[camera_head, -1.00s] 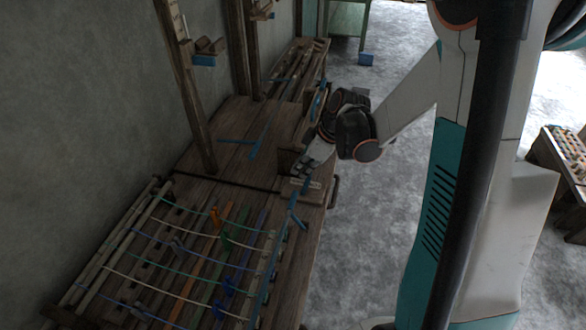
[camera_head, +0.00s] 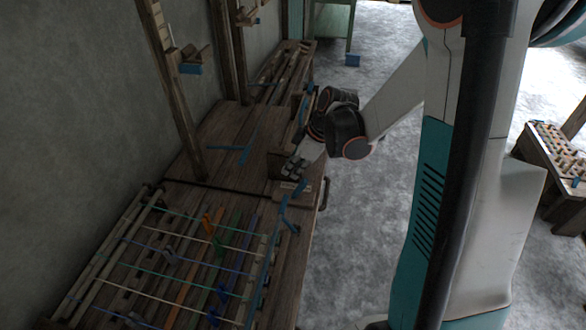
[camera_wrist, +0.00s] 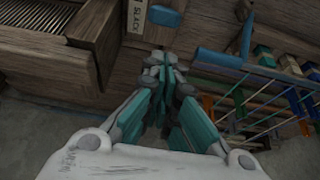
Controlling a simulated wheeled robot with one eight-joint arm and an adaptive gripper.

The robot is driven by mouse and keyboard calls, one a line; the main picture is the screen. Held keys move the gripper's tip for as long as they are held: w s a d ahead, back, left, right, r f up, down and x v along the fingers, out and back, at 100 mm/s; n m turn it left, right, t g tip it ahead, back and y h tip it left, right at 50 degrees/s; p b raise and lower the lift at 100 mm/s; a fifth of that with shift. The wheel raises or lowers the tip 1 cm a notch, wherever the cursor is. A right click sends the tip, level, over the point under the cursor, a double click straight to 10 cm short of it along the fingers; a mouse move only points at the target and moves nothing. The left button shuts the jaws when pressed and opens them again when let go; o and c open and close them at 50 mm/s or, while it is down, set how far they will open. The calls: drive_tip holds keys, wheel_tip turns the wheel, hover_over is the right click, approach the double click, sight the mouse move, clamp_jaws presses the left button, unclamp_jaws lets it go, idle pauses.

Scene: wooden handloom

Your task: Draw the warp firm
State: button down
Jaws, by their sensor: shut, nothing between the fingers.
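The warp threads (camera_head: 190,233), white, green and blue, run nearly straight across the wooden loom frame in the head view. They also show in the wrist view (camera_wrist: 262,100). My gripper (camera_wrist: 165,65) is shut and empty, over the wooden edge at the loom's right side. In the head view my gripper (camera_head: 297,166) is small and its tips are hard to make out. A blue bar (camera_wrist: 219,57) lies just right of the fingertips in the wrist view; contact cannot be told. A pale plate marked SLACK (camera_wrist: 138,14) is above the fingertips. A blue lever-like part (camera_head: 283,208) stands by the loom's right edge.
A wooden upright (camera_head: 174,90) stands behind the loom. A blue T-shaped piece (camera_head: 235,149) lies on the bench. A rack of pegs (camera_head: 556,148) stands at the far right. Open grey floor (camera_head: 365,215) lies right of the bench.

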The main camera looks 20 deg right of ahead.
drive_tip(key=w+a+r+p, duration=0.1)
drive_tip(key=w+a+r, duration=0.1)
drive_tip(key=a, duration=0.1)
drive_tip(key=s+d+r+p, duration=0.3)
drive_tip(key=s+d+r, duration=0.1)
drive_tip(key=r, duration=0.3)
drive_tip(key=shift+d, duration=0.8)
drive_tip(key=s+a+r+m+t+h, duration=0.35)
drive_tip(key=a+r, duration=0.35)
drive_tip(key=r, duration=0.3)
drive_tip(key=s+r+m, duration=0.1)
drive_tip(key=s+m, duration=0.6)
drive_tip(key=s, duration=0.5)
drive_tip(key=shift+s+a+r+t, duration=0.2)
drive_tip(key=shift+a+r+t, duration=0.1)
drive_tip(key=shift+a+t, duration=0.1)
